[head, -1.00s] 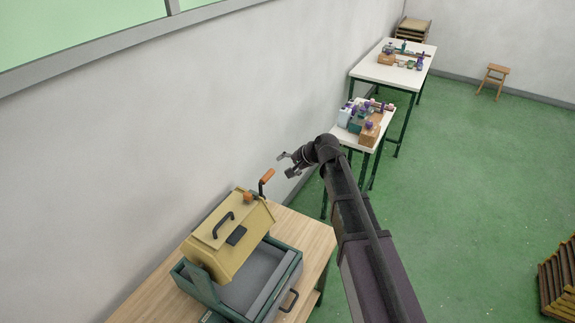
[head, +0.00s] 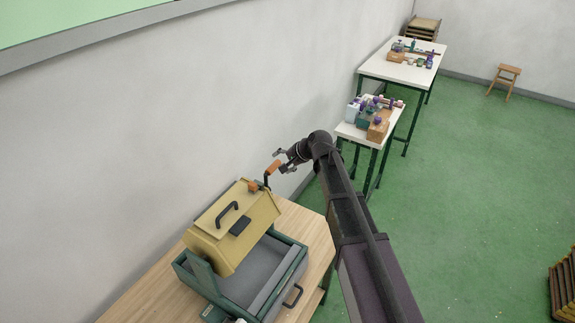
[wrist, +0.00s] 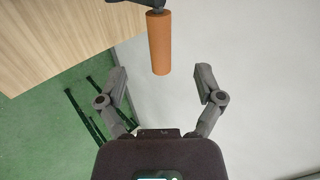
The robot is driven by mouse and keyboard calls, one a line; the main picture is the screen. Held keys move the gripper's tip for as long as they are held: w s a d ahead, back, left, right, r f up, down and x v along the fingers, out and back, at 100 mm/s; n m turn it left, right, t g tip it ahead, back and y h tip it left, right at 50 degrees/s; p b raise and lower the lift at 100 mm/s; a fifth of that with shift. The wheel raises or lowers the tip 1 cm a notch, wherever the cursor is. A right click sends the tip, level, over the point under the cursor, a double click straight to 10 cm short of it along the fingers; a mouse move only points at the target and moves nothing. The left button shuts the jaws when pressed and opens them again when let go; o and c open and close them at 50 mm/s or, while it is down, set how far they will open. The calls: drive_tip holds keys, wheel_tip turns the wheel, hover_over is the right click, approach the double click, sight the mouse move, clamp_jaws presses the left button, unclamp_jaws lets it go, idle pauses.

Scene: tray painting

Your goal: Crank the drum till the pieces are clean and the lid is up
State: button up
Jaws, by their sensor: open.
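The yellow drum (head: 225,247) sits tilted in a green frame over a grey tray (head: 262,270) on the wooden bench. A dark handle (head: 227,215) and a dark plate (head: 240,226) are on its upper face. The crank's orange grip (head: 273,167) stands on a dark arm at the drum's far right end. My gripper (head: 281,161) is open beside the grip. In the wrist view the orange grip (wrist: 160,43) lies ahead of and between my spread fingers (wrist: 161,82), touching neither. The pieces inside the drum are hidden.
The wooden bench (head: 140,285) stands against the white wall. Two white tables with bottles and blocks, the nearer one (head: 350,131) and the farther one (head: 375,65), stand beyond. A stool (head: 504,80) is far right. The green floor (head: 450,190) is open.

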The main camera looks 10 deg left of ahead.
sight(275, 167)
drive_tip(key=shift+b+x, duration=1.7)
drive_tip(key=shift+x, duration=1.05)
clamp_jaws()
